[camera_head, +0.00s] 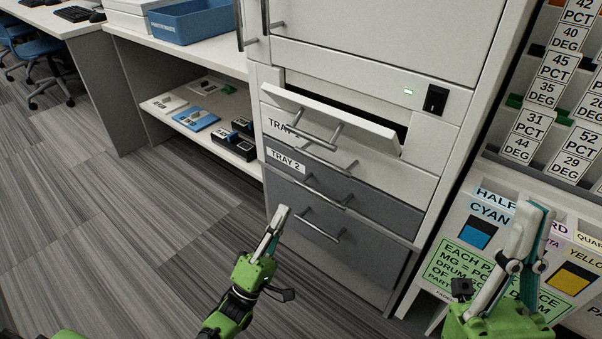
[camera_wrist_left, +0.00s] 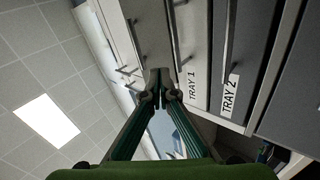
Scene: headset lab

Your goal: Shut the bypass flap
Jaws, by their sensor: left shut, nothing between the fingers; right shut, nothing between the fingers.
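The bypass flap (camera_head: 362,126) is a white panel with a bar handle on the front of the white and grey machine. It stands tilted outward at its top, with a dark opening behind it. My left gripper (camera_head: 282,211) is shut and empty, below and left of the flap, in front of the lower grey drawers and apart from the flap. In the left wrist view its closed fingers (camera_wrist_left: 160,76) point towards the machine front. My right gripper (camera_head: 538,208) is shut and empty at the right, in front of the card rack, away from the flap.
Drawers labelled TRAY 1 and TRAY 2 (camera_head: 286,160) with protruding handles sit below the flap. A power switch (camera_head: 435,100) is at its upper right. A desk with a blue bin (camera_head: 205,20) and a low shelf stand left.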

